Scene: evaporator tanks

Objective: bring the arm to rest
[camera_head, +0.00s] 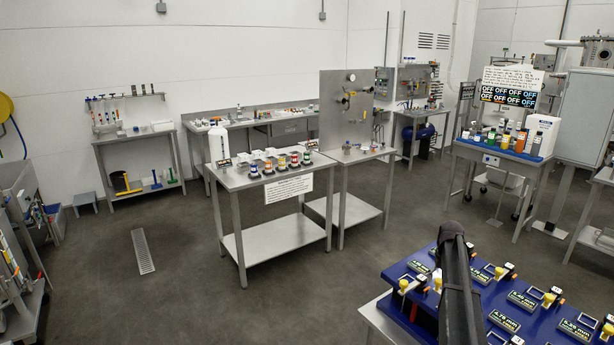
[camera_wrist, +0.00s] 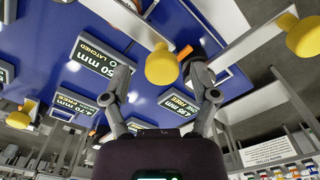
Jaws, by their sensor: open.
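My gripper (camera_wrist: 160,82) shows in the wrist view with its two grey fingers spread apart and nothing held between them. A yellow knob (camera_wrist: 162,66) appears between and just beyond the fingertips; I cannot tell how far off it is. Behind it is a blue panel (camera_wrist: 150,100) with small displays; one display (camera_wrist: 97,57) reads "LATCHED" and others read "FREE". In the head view my dark arm (camera_head: 456,285) reaches over the blue panel (camera_head: 400,270) at the lower right. The arm hides part of the panel, and the gripper cannot be made out there.
More yellow knobs (camera_head: 548,298) and displays (camera_head: 505,321) stand along the panel, close around the arm. A steel table (camera_head: 235,180) with small jars stands mid-room. Another table (camera_head: 500,155) with bottles stands at the right. The floor (camera_head: 330,300) left of the panel is clear.

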